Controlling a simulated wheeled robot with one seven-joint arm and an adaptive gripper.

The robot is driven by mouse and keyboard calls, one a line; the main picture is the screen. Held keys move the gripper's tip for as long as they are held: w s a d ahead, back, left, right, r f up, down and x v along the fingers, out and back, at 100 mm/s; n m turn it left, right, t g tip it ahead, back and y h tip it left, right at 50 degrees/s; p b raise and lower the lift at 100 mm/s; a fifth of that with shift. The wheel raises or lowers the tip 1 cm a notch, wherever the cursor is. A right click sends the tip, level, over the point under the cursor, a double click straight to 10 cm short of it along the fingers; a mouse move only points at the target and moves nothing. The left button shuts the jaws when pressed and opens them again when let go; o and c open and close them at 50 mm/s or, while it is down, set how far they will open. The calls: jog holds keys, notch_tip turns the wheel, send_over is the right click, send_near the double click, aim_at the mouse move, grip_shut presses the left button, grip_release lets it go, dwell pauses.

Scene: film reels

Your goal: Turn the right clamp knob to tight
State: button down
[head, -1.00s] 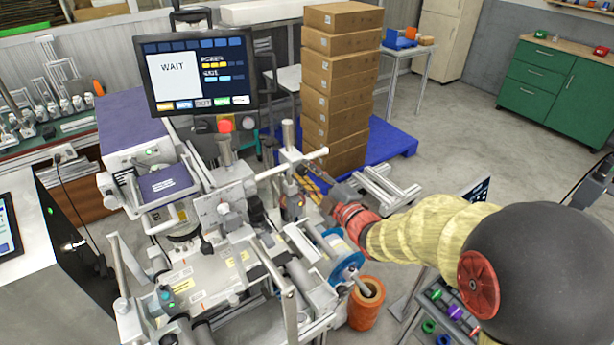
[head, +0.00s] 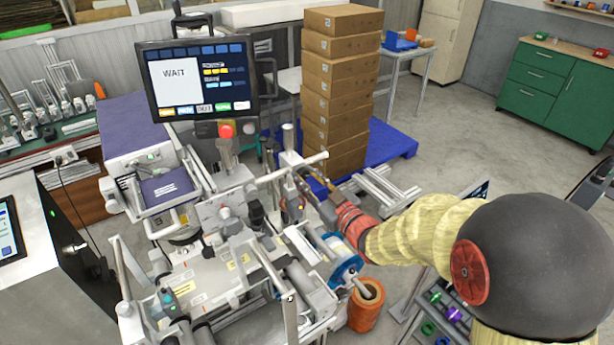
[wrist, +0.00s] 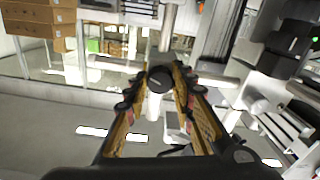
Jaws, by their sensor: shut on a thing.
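The right clamp knob is a round black knob (wrist: 160,79) between my fingertips in the wrist view, at the end of a pale metal post. My gripper (head: 307,184) reaches in from the right to the upright post and crossbar on the right side of the machine. Its tan, dark-edged fingers are shut on the knob, one on each side. In the head view the knob is too small and too covered by the fingers to make out. Its turn position cannot be read.
The machine's screen (head: 200,75) reads WAIT. A blue-flanged reel (head: 346,266) and an orange roll (head: 367,305) sit below my forearm. Stacked cartons (head: 338,95) stand on a blue pallet (head: 392,142) behind. Grey floor is clear at the right back.

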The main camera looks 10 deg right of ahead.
jog(key=shift+f+m, duration=0.1)
jog(key=shift+m, duration=0.6)
jog(key=c, duration=1.6)
grip_release()
jog(key=shift+o, duration=0.5)
jog(key=v, duration=1.2)
